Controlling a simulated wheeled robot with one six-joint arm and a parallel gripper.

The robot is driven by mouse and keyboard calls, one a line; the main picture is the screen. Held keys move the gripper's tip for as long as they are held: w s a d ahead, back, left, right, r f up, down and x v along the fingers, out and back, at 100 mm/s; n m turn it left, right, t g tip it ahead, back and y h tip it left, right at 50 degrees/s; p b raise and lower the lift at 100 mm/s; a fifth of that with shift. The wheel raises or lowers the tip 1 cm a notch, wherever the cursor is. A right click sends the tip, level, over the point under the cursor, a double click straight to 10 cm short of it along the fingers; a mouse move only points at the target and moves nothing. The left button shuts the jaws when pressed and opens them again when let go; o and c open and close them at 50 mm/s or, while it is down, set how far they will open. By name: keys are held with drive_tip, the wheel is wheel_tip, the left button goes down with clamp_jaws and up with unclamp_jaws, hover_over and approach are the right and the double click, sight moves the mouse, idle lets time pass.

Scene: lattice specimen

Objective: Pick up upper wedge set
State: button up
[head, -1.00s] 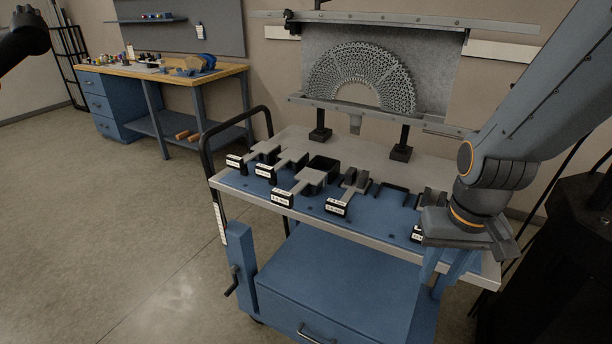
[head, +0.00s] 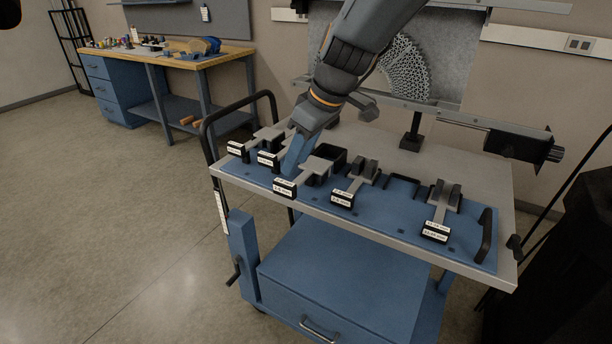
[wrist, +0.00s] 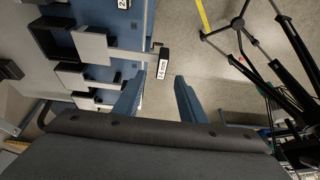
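Several grey wedge pieces with black, white-labelled end blocks lie on the blue mat (head: 375,222) of the cart. I cannot read which one is the upper wedge set. One piece (head: 318,167) lies just right of my gripper (head: 290,163), with its labelled block (head: 285,188) toward the front edge. Others are the left pieces (head: 268,134), a middle piece (head: 362,172) and a right piece (head: 443,198). In the wrist view my gripper (wrist: 160,80) has two blue fingers apart with nothing between them. A labelled block (wrist: 163,63) shows just beyond the fingertips.
A lattice arch (head: 412,75) is mounted in a frame behind the cart. The cart's black handrail (head: 205,150) rises at left. A workbench (head: 170,58) stands farther back.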

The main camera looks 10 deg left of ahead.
sight(284, 182)
drive_tip(key=shift+p+x, duration=1.15)
drive_tip(key=shift+x, duration=2.25)
drive_tip(key=shift+s+a, duration=0.1)
drive_tip(key=shift+s, duration=0.05)
drive_tip(key=shift+c, duration=0.5)
clamp_jaws()
drive_tip(key=shift+r, duration=0.1)
